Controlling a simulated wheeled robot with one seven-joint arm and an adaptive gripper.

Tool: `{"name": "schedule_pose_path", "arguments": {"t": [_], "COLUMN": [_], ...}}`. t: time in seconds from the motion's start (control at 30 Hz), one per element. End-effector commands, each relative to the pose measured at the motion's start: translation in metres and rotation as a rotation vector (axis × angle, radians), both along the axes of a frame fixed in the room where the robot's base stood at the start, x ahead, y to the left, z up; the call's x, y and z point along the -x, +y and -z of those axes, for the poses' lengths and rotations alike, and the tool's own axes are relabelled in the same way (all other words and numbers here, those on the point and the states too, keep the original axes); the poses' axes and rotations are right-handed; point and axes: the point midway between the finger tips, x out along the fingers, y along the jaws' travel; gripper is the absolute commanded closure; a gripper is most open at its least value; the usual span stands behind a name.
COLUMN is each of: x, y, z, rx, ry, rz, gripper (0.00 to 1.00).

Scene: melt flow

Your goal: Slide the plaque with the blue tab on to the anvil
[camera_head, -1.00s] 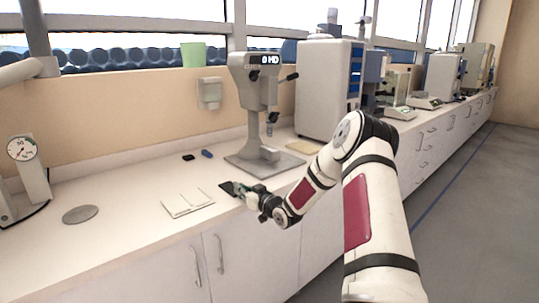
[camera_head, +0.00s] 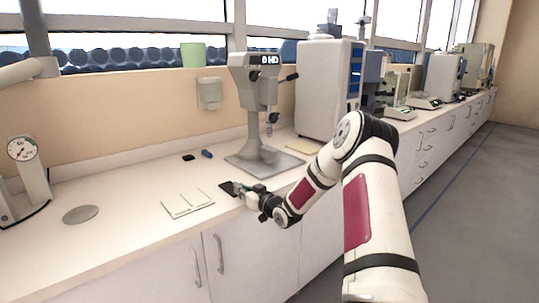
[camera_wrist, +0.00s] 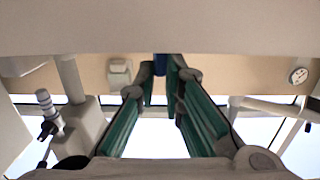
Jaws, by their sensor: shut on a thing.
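My gripper (camera_head: 240,190) is low over the counter's front edge, shut on the plaque. A flat dark plaque (camera_head: 227,188) sticks out leftward from its tips. In the wrist view a small blue tab (camera_wrist: 160,65) shows between the green fingers, and the rest of the plaque cannot be made out there. A grey stand with an "HD" display (camera_head: 254,95) stands just behind my gripper. Its flat grey base (camera_head: 241,163) looks like the anvil, lying behind and to the right of the plaque and apart from it.
A pale slotted rack (camera_head: 187,204) lies left of the plaque. A grey disc (camera_head: 80,214) and a dial gauge (camera_head: 22,148) are farther left. A small black piece (camera_head: 188,157) and a blue piece (camera_head: 206,153) lie behind. A tan pad (camera_head: 303,146) lies right of the stand.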

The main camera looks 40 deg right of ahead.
Motion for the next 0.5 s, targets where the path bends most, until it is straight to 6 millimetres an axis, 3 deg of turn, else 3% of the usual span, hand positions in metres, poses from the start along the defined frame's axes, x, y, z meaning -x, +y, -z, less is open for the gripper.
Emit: {"name": "schedule_pose_path", "arguments": {"t": [0.5], "x": [0.0], "y": [0.0], "z": [-0.025], "rx": [0.001], "ry": [-0.002], "rz": [0.0], "gripper": [1.0]}}
